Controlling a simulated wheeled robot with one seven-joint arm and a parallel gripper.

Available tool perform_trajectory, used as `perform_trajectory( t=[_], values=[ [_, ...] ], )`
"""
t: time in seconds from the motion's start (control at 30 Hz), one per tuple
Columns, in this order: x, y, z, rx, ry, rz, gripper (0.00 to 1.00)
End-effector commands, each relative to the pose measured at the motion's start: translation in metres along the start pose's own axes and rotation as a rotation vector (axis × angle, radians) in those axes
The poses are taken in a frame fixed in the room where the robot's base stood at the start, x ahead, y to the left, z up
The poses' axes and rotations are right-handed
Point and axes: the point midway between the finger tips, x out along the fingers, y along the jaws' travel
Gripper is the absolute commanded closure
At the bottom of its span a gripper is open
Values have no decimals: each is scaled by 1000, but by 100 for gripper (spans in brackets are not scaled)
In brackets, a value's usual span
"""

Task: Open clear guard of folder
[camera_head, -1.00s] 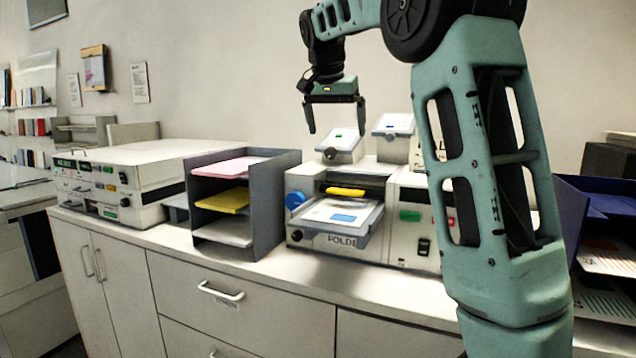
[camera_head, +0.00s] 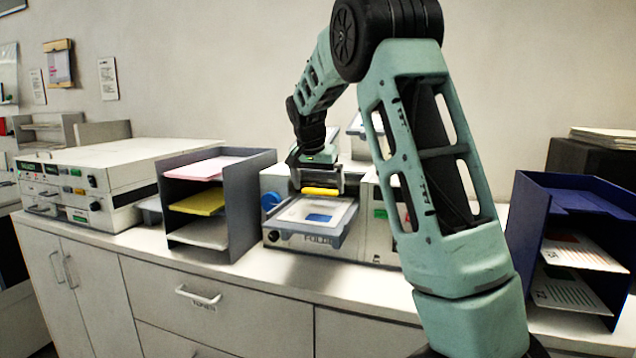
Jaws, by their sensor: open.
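The folder (camera_head: 285,242) is a light grey machine on the counter, marked FOLD on its front, with a blue knob at its left. Its guard (camera_head: 345,228) appears as a pale frame low over the front bed, with a white sheet bearing a blue patch showing there. A yellow bar (camera_head: 321,192) lies along the back of this bed. My gripper (camera_head: 316,186) is open and points down at the bar. Its fingers are to the left and right of the bar; whether they touch it cannot be told. My gripper hides part of the machine's top.
A grey tray rack (camera_head: 255,190) with pink, yellow and white paper stands close left of the folder. Farther left is a white machine (camera_head: 120,165). A blue rack (camera_head: 530,235) stands at the right. The counter's front strip (camera_head: 270,282) is clear.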

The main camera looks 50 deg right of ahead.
Motion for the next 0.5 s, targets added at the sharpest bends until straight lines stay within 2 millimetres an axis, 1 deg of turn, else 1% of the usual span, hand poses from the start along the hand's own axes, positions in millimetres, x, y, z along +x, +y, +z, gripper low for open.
perform_trajectory(
  t=[0.13,0.37,0.4,0.47,0.5],
  values=[
    [6,0,0,1,0,0,0],
    [6,0,0,1,0,-1,0],
    [6,0,0,1,0,0,11],
    [6,0,0,1,0,0,28],
    [6,0,0,1,0,0,39]
  ],
)
